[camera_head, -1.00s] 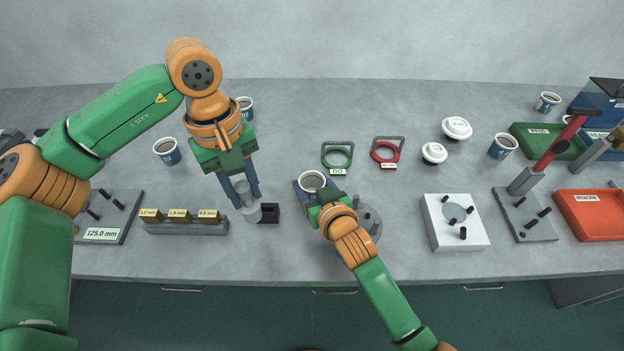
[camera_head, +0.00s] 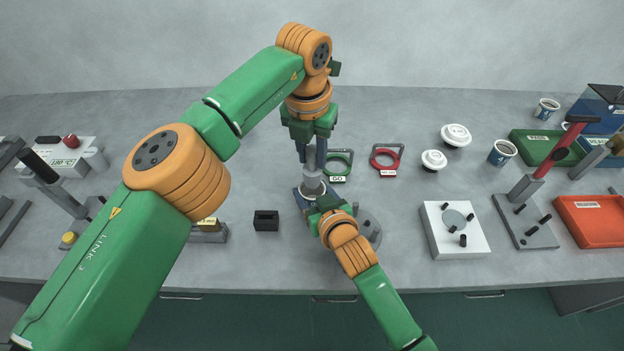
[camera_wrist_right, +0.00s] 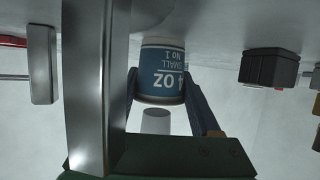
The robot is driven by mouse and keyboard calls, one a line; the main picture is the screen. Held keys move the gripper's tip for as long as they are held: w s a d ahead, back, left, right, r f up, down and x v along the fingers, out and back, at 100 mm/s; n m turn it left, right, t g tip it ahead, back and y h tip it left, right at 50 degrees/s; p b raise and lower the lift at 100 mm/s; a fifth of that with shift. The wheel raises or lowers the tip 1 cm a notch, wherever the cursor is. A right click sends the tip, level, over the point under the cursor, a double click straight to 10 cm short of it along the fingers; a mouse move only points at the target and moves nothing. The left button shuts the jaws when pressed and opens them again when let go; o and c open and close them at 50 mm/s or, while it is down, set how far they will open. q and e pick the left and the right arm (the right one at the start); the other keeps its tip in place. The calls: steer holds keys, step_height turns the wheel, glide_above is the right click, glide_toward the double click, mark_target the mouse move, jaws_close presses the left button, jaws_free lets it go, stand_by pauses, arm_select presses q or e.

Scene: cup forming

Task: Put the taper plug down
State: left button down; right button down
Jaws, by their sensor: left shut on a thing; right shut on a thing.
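The taper plug (camera_head: 312,181) is a grey metal piece held by my left gripper (camera_head: 312,154), which is shut on it. It hangs over the paper cup (camera_head: 304,192). In the right wrist view, which is upside down, a pale tapered end that looks like the plug (camera_wrist_right: 156,122) shows just off the cup's rim. My right gripper (camera_head: 320,205) is shut around the cup, a blue and white one marked 4 OZ (camera_wrist_right: 163,75). The cup's mouth is mostly hidden by the plug in the head view. A black block (camera_head: 266,221) stands to the left.
A round grey fixture (camera_head: 369,228) is close to the right of my right gripper. A green GO ring gauge (camera_head: 338,164) and a red ring gauge (camera_head: 385,158) lie behind it. A white fixture (camera_head: 453,230) stands further right.

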mark_target(311, 171)
arm_select(q)
step_height(311, 171, down, 7)
steer(key=shift+r, duration=0.1)
steer(key=c, duration=0.9)
jaws_free()
steer(key=r, duration=0.4)
steer(key=s+r, duration=0.1)
steer(key=r, duration=0.7)
steer(key=shift+s+a, duration=0.2)
steer(key=shift+a, duration=0.1)
